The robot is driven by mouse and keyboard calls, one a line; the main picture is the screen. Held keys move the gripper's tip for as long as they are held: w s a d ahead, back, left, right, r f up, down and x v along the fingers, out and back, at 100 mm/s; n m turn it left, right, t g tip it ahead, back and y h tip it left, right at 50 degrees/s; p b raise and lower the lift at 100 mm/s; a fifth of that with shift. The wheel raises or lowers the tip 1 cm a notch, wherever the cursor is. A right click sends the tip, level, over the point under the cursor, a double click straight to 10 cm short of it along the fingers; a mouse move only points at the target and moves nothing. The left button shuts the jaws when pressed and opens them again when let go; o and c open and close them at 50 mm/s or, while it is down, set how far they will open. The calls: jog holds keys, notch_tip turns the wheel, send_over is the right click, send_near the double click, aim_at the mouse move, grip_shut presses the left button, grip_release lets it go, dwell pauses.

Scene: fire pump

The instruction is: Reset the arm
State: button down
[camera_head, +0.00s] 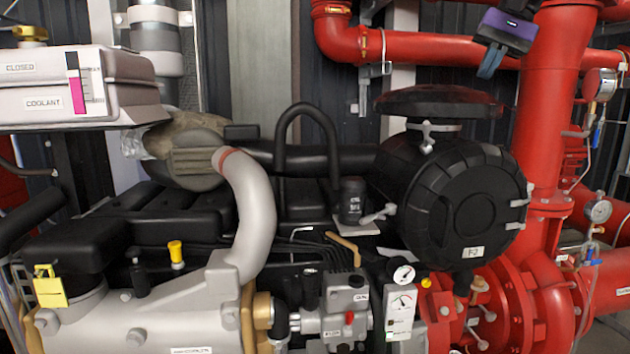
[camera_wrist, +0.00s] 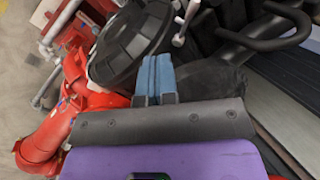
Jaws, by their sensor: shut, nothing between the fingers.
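My gripper (camera_head: 490,64) shows at the upper right of the head view, purple and dark grey with blue fingers pointing down and a little left. It is in front of the red pipework and above the black round filter housing (camera_head: 452,200), apart from both. In the wrist view, the blue fingers of my gripper (camera_wrist: 154,76) are together with nothing between them. Behind them in that view are the black round housing (camera_wrist: 128,45) and red pipes (camera_wrist: 62,125). The rest of my arm is out of the head view.
A large red vertical pipe (camera_head: 552,110) and a horizontal red pipe (camera_head: 440,46) are close to my gripper. A pressure gauge (camera_head: 600,84) is to its right. The grey coolant tank (camera_head: 60,92) and grey curved pipe (camera_head: 250,205) are on the left. A yellow tag (camera_head: 49,288) hangs lower left.

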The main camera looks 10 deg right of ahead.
jog(key=s+a+f+n+t+h, duration=0.2)
jog(key=s+a+f, duration=0.1)
jog(key=s+f, duration=0.55)
jog(key=s+a+f+n+t+h, duration=0.1)
jog(key=s+a+f, duration=0.3)
jog(key=s+f, duration=0.5)
jog(key=s+a+f+n+t+h, duration=0.2)
jog(key=s+a+f, duration=0.1)
jog(key=s+f, duration=0.55)
jog(key=w+d+r+m+y, duration=0.2)
jog(key=w+d+r+m, duration=0.15)
jog(key=w+r, duration=0.8)
jog(key=w+d+r+m+y, duration=0.15)
jog(key=w+d+r, duration=0.35)
jog(key=w+r, duration=0.65)
jog(key=w+a+f, duration=0.4)
jog(key=a+f, duration=0.1)
jog(key=f, duration=0.2)
jog(key=shift+w+a+f+g, duration=0.25)
jog(key=shift+w+a+g, duration=0.05)
jog(key=shift+w+a, duration=0.1)
jog(key=shift+h, duration=0.25)
